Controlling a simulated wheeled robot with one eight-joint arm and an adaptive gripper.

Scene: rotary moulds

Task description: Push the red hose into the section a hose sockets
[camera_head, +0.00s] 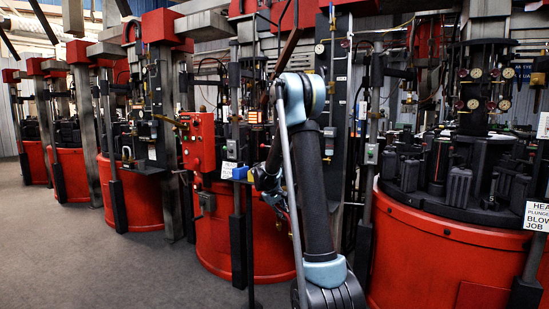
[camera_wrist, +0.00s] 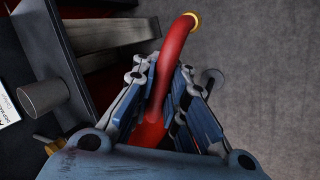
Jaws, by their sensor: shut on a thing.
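In the wrist view, the red hose (camera_wrist: 172,60) runs up between the fingers of my gripper (camera_wrist: 163,85), which is shut on it. The hose bends to the right at the top and ends in a yellow ring-shaped tip (camera_wrist: 190,19), out over the grey floor. In the head view, my gripper (camera_head: 267,181) is partly hidden behind my arm, in front of the machine row, and the hose cannot be made out there. I cannot tell the section a hose sockets in either view.
A red control panel (camera_head: 198,141) stands left of my arm. Large red round machine bases (camera_head: 440,255) stand at the right and along the row. In the wrist view, a grey cup-shaped part (camera_wrist: 43,98) and a grey beam (camera_wrist: 110,35) lie left of the hose. The floor (camera_head: 130,265) at front left is clear.

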